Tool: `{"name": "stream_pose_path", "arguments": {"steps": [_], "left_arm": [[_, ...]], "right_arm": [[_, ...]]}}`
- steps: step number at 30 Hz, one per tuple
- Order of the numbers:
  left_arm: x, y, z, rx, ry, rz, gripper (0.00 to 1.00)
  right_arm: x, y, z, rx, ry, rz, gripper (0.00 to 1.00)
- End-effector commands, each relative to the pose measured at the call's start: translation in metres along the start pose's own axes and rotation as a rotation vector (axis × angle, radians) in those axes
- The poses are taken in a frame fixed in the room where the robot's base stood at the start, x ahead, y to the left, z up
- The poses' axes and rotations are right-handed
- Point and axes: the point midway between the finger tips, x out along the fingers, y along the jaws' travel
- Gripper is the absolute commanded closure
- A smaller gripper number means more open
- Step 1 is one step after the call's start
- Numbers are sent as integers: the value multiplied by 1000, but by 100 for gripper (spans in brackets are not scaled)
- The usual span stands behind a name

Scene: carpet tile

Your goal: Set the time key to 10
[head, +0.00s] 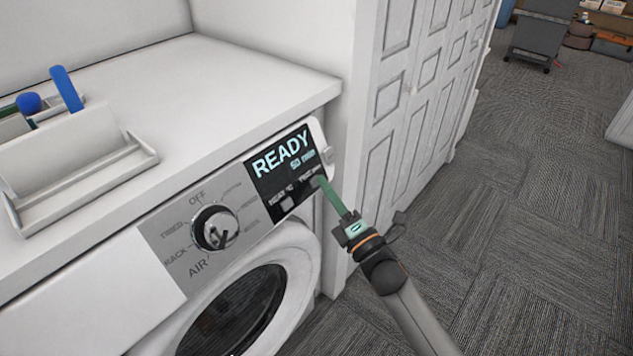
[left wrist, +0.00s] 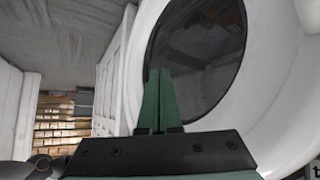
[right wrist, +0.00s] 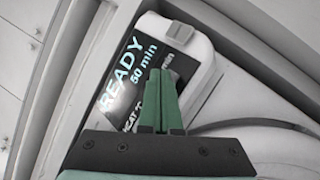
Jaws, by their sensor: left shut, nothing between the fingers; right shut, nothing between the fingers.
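The dryer's dark display panel (head: 273,186) reads READY and 50 min in the head view; it also shows in the right wrist view (right wrist: 124,85). Below the reading are the HEAT and TIME labels. A pale key (head: 287,204) sits under the HEAT label. My right gripper (head: 321,181) is shut and empty, its green tips at the panel's lower right, by the TIME label. The tips cover the time key's area, so I cannot tell whether they touch it. My left gripper (left wrist: 157,74) is shut and empty in front of the round door glass (left wrist: 195,60), outside the head view.
A round programme dial (head: 214,228) sits left of the display. A grey button (right wrist: 180,32) is at the panel's end. A white caddy (head: 85,165) with blue-handled items stands on the white top.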

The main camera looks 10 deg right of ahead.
Motion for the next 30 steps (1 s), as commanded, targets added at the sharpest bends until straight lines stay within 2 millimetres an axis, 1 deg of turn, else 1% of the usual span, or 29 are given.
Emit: {"name": "stream_pose_path", "arguments": {"steps": [30], "left_arm": [[4, 0, 4, 0, 1, 0, 100]], "right_arm": [[5, -3, -4, 0, 0, 1, 100]]}}
